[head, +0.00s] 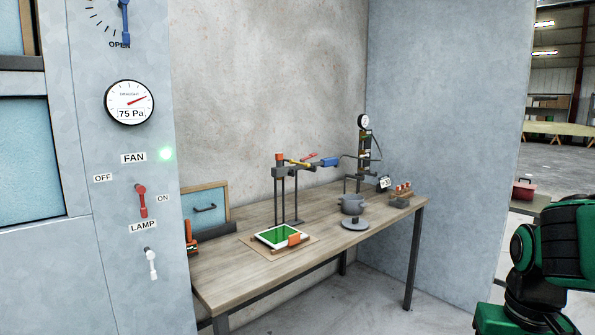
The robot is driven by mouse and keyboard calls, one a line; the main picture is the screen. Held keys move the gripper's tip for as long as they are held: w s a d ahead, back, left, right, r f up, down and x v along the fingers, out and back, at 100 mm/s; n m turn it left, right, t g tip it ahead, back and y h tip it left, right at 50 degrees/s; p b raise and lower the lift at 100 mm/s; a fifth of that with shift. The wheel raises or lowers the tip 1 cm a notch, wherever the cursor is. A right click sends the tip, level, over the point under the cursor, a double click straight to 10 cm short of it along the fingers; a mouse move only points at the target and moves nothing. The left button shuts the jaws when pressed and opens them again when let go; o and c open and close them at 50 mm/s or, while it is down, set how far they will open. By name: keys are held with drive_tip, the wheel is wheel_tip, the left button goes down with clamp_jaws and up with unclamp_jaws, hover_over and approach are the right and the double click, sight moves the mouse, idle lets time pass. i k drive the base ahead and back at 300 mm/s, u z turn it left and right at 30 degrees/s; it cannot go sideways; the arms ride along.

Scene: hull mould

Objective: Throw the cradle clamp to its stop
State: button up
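I cannot tell for sure which part is the cradle clamp. A green and white tray (275,236) with an orange block (295,239) lies on a brown board in front of the stand. An orange upright piece (190,238) stands at the table's left end, partly hidden by the cabinet. My gripper is out of view; only green and black links of my arm show at the lower right.
The table (250,270) also bears a grey pot (352,204), a round grey lid (355,223), a gauge post (364,150) and a small rack (403,196). A grey cabinet (120,220) with switches and a dial stands close at left.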

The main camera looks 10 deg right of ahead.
sight(291, 161)
drive_tip(key=z, duration=0.05)
drive_tip(key=i, duration=1)
drive_tip(key=u, duration=0.1)
